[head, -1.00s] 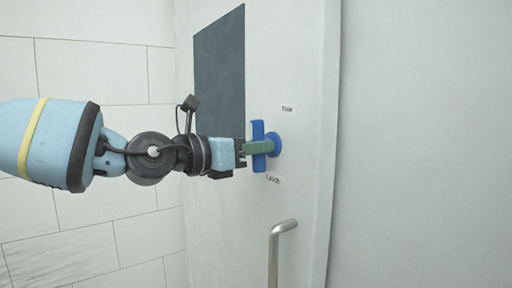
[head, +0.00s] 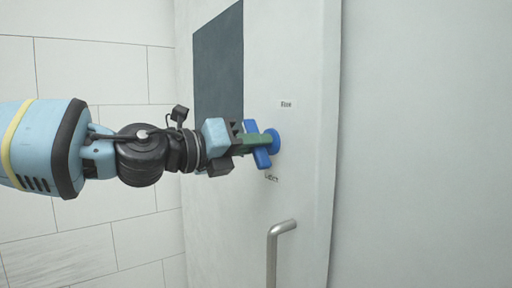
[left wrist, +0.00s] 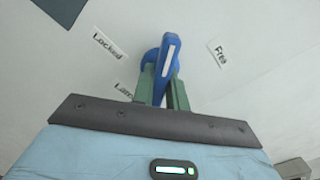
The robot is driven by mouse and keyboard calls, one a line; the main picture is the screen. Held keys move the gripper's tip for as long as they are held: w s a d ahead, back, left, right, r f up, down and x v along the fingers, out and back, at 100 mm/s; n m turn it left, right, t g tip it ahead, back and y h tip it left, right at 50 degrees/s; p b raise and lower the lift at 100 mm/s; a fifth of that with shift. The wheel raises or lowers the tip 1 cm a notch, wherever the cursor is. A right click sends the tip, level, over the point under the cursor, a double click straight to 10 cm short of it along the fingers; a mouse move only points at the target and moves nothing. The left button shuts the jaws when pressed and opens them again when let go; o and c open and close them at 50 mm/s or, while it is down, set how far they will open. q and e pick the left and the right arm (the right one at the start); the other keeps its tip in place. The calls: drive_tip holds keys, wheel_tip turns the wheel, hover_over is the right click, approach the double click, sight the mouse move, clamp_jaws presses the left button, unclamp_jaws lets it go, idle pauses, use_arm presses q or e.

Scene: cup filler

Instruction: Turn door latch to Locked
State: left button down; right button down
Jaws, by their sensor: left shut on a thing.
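The blue door latch (head: 262,158) sits on a round blue base on the white door. In the head view its bar is tilted, top leaning left. My left gripper (head: 257,141) is shut on the bar, its green fingers on either side. In the left wrist view the latch bar (left wrist: 170,55), with a white stripe, stands between the fingers (left wrist: 162,88). There the "Locked" label (left wrist: 107,46) is left of the bar and the "Free" label (left wrist: 217,53) right of it. My right gripper is not in view.
A metal door handle (head: 273,255) stands out below the latch. A dark panel (head: 218,70) is set in the door behind my wrist. A "Latch" label (left wrist: 125,89) is partly hidden by a finger. A tiled wall (head: 90,70) is at left.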

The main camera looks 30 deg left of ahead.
use_arm(q)
drive_tip(key=n, duration=0.5)
drive_tip(key=shift+n, duration=0.3)
drive_tip(key=n, duration=0.5)
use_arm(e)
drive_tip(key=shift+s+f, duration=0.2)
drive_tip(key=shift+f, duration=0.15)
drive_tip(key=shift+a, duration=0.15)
use_arm(q)
drive_tip(key=c, duration=1.4)
unclamp_jaws()
